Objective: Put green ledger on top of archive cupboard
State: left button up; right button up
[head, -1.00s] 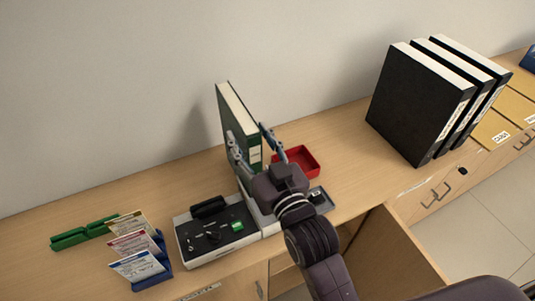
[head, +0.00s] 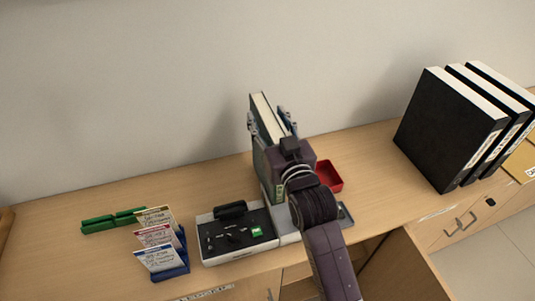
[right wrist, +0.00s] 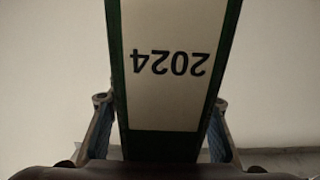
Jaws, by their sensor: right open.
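The green ledger (head: 260,166) stands upright on the wooden counter near the wall, spine toward me. In the right wrist view its spine (right wrist: 170,60) fills the middle, with an upside-down "2024" label. My right gripper (head: 268,118) is at the ledger, one finger on each side. In the right wrist view the open fingers (right wrist: 160,108) flank the spine, with a gap visible at least on the left. The gripper body hides part of the spine. My left gripper is not in view. I cannot identify the archive cupboard in these frames.
A red tray (head: 328,176) lies right of my gripper. A black-topped device (head: 228,238) and a blue card holder (head: 172,270) stand to the left, with green pieces (head: 112,220) behind. Black binders (head: 445,130) stand at the right. Counter between tray and binders is clear.

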jog(key=shift+w+a, duration=0.1)
jog(key=shift+w, duration=0.2)
jog(key=shift+s, duration=0.1)
jog(key=shift+c, duration=0.2)
grip_shut()
jog(key=shift+r, duration=0.2)
